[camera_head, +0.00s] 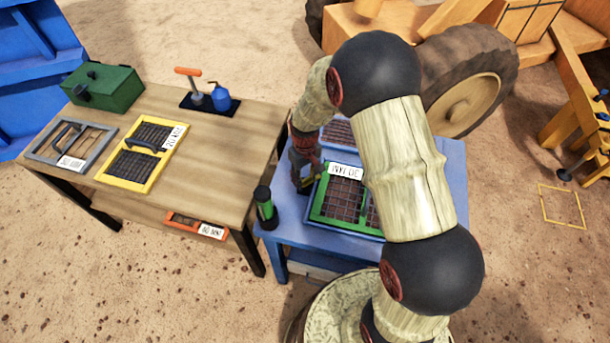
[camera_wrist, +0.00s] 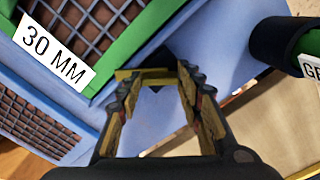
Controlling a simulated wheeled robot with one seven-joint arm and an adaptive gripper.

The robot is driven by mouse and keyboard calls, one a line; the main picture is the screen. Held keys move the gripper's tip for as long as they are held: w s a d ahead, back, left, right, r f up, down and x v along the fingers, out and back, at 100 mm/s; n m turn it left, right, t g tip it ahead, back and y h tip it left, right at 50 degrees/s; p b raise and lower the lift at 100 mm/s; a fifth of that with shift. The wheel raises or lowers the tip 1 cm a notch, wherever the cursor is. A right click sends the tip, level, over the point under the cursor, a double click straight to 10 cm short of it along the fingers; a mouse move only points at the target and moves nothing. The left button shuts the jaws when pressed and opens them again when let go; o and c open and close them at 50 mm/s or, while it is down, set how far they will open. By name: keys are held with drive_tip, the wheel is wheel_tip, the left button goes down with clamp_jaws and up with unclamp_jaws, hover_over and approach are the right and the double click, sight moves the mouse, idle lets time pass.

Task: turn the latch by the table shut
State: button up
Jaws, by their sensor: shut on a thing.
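My gripper (camera_head: 305,172) is at the left side of a blue stand, by the wooden table (camera_head: 228,140). In the wrist view my gripper (camera_wrist: 156,82) has its two fingers on either side of a small yellow and dark piece, which looks like the latch (camera_wrist: 140,76). It sits at the edge of the blue stand, beside the green-framed screen (camera_wrist: 120,62) labelled 30 MM. The fingers are shut on this piece. Its angle is hard to judge, as the fingers hide part of it. The green-framed screen also shows in the head view (camera_head: 318,212).
A dark green cylinder (camera_head: 265,207) stands on the corner of the blue stand (camera_head: 290,236), close to my gripper. The table holds a yellow-framed screen (camera_head: 105,177), a grey-framed screen (camera_head: 40,151), a green box (camera_head: 118,88) and a blue oil can (camera_head: 221,97).

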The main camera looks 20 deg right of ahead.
drive_tip(key=m+p, duration=0.2)
drive_tip(key=m, duration=0.3)
drive_tip(key=shift+m, duration=0.3)
drive_tip(key=shift+w+m+p, duration=0.1)
drive_tip(key=shift+m+p, duration=0.45)
drive_tip(key=shift+m, duration=1.55)
drive_tip(key=o, duration=1.2)
drive_tip(key=shift+c, duration=0.2)
wheel_tip(320, 180, up, 12)
